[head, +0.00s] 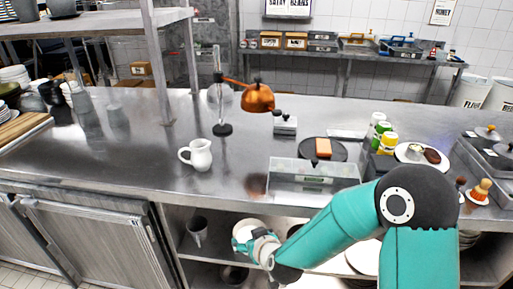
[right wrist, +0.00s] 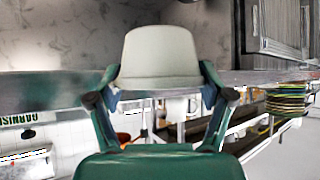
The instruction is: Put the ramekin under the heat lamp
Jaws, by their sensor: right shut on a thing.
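The heat lamp (head: 258,97) has a copper shade on an orange arm, on a stand with a round black base on the steel counter. My right gripper (head: 264,246) is low, in front of the open shelf below the counter's front edge. It is shut on the white ramekin (head: 246,231), whose lower part is partly hidden by the fingers. In the right wrist view the ramekin (right wrist: 160,55) shows as a pale tapered shape between the fingertips of the gripper (right wrist: 160,96). My left gripper is out of view.
A white jug (head: 198,155) stands left of the lamp. A clear bin (head: 313,174) sits near the counter's front edge. A small steel box (head: 285,125) is right of the lamp. The counter directly under the shade looks clear.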

